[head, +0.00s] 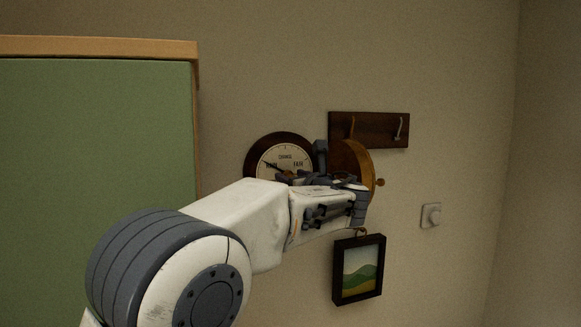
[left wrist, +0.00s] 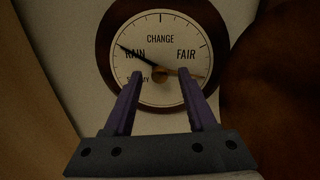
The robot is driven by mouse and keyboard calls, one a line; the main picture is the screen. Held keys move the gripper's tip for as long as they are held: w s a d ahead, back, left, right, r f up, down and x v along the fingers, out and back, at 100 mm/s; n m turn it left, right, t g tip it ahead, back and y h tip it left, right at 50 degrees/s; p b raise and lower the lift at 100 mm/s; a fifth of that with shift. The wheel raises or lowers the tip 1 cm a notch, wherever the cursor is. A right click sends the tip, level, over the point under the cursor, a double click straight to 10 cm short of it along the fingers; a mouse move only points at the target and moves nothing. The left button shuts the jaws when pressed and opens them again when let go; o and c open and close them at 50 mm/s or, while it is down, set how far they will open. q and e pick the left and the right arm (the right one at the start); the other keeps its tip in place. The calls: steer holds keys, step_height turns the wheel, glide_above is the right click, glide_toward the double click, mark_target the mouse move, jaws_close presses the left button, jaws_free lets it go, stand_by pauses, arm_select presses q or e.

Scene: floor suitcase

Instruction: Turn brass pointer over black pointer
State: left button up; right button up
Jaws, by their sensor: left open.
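A round barometer dial with a dark wooden rim (head: 262,145) hangs on the wall, partly hidden behind my left gripper (head: 303,172). In the left wrist view, the black pointer (left wrist: 135,54) points up and left, past the word RAIN. The brass pointer (left wrist: 196,72) points right, a little below FAIR. The brass centre knob (left wrist: 160,75) sits between the fingers of my left gripper (left wrist: 162,78), which is open. The fingertips appear in front of the dial face, one on each side of the knob; contact cannot be told. My right gripper is not in view.
The barometer's round cover (head: 357,162) stands swung open to the right, close beside my left gripper. A hook rack (head: 375,130) is above right. A framed landscape picture (head: 362,270) hangs below. A wall dial switch (head: 431,215) is right, a green board (head: 95,150) left.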

arm_select(q)
steer(key=shift+w+a, duration=0.3)
steer(key=shift+w, duration=0.3)
jaws_close()
steer(key=shift+f, duration=0.1)
